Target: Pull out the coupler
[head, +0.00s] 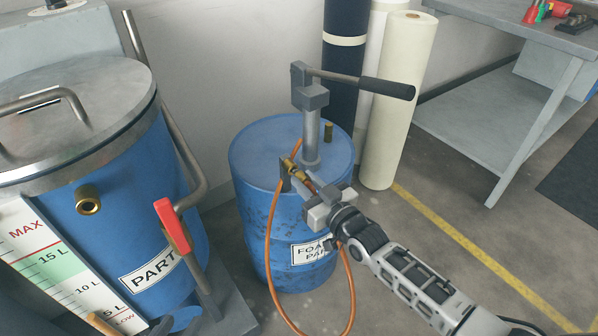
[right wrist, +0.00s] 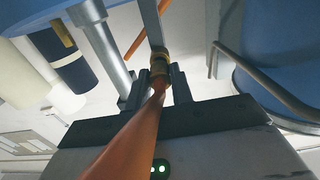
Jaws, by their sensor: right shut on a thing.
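The brass coupler (head: 291,165) is at the end of an orange hose (head: 268,235), beside the grey pump post on top of the blue drum (head: 262,165). It sits at a small upright grey bracket (head: 284,172); how far it is seated I cannot tell. My right gripper (head: 304,181) reaches in from the lower right and is shut on the coupler. In the right wrist view the coupler (right wrist: 159,63) shows at the fingertips (right wrist: 160,82), with the hose running back between the fingers toward the camera. My left gripper is not clearly visible.
The pump's black-gripped lever (head: 385,88) extends above the drum. A large blue tank (head: 125,215) with a red-handled valve lever (head: 172,226) stands left. Rolls (head: 396,100) stand behind, and a grey workbench (head: 520,35) is at the right. The hose loops in front of the drum.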

